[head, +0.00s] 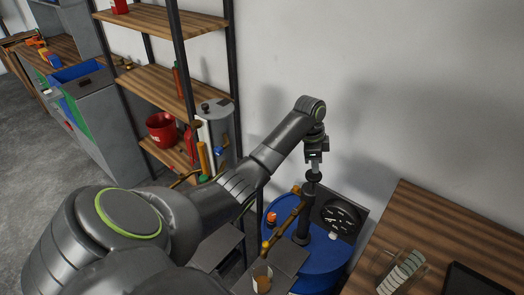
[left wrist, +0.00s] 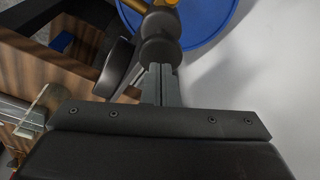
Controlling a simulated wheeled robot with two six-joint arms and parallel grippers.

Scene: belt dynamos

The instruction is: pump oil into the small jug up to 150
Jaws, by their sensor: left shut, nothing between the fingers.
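A blue drum (head: 325,262) carries a dark hand pump (head: 303,228) with a black knob (head: 313,178) on top and a brass-coloured spout pipe slanting down left. A clear vessel with amber liquid (head: 262,282) stands under the pipe's lower end. A clear jug with a striped scale (head: 400,272) stands on the wooden table at right. I cannot tell which is the small jug or read a level. My left gripper (head: 314,164) is shut and empty, fingers pointing down at the knob; in the left wrist view its fingers (left wrist: 160,84) meet or nearly meet the pump top (left wrist: 160,42).
A round black dial (head: 340,214) stands behind the pump; its reading is too small. The wooden table (head: 440,225) holds a dark flat panel (head: 478,281). A shelf rack (head: 165,85) with a red bucket (head: 166,129) is at left. A wall closes the back.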

